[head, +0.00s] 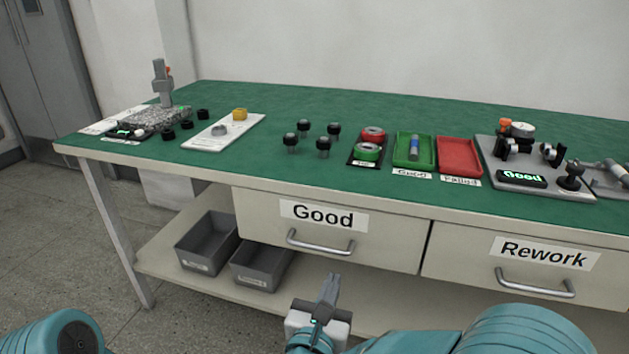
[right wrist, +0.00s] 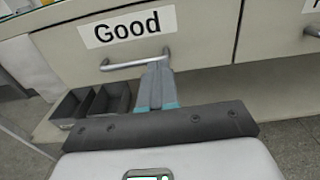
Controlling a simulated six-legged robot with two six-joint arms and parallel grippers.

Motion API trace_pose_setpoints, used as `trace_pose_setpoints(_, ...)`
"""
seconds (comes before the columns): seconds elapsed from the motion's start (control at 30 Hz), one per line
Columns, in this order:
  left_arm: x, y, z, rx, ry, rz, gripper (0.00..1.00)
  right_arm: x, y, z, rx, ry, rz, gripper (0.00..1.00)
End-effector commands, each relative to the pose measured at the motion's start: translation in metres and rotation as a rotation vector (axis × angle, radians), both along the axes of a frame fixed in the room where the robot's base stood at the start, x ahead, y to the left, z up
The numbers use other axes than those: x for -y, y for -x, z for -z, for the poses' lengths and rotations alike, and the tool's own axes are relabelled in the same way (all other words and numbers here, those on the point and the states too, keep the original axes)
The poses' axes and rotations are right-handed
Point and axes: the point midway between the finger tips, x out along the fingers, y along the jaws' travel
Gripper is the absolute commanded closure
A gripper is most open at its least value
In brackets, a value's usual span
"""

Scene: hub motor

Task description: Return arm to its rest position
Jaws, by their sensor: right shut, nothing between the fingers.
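My right gripper (head: 330,288) is in front of the table, below the drawer labelled "Good" (head: 262,212). It is shut and empty, its fingers pointing up toward the drawer front. In the right wrist view the shut fingers (right wrist: 157,85) overlap the drawer's handle (right wrist: 133,63) in the picture; whether they touch it I cannot tell, but in the head view they appear apart from the handle (head: 320,244). The Good drawer is closed. My left gripper is not in view; only a teal part of my left arm shows at the lower left.
The green-topped table (head: 330,185) holds a green tray (head: 400,160), a red tray (head: 461,172), several black-topped parts and a gauge fixture (head: 522,130). The "Rework" drawer (head: 480,265) is closed at right. Two grey bins (head: 190,262) stand on the lower shelf. Floor is free at left.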

Motion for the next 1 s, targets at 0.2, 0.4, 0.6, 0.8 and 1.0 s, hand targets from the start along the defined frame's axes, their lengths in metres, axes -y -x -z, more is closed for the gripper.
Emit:
trace_pose_setpoints(0.2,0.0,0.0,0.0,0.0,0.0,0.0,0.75,0.055,0.015,0.097,-0.323,-0.154,0.187,1.0)
trace_pose_setpoints(0.4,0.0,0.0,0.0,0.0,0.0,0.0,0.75,0.109,0.106,0.229,-0.761,-0.558,0.607,1.0)
trace_pose_setpoints(0.6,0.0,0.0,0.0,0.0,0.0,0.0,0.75,0.082,0.227,0.311,-0.955,-1.283,1.334,1.0)
trace_pose_setpoints(0.8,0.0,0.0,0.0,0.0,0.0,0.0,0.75,0.047,0.236,0.336,-0.6,-1.898,1.949,1.0)
trace_pose_setpoints(1.0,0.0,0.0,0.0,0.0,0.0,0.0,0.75,0.07,0.213,0.359,-0.06,2.137,-2.189,1.0)
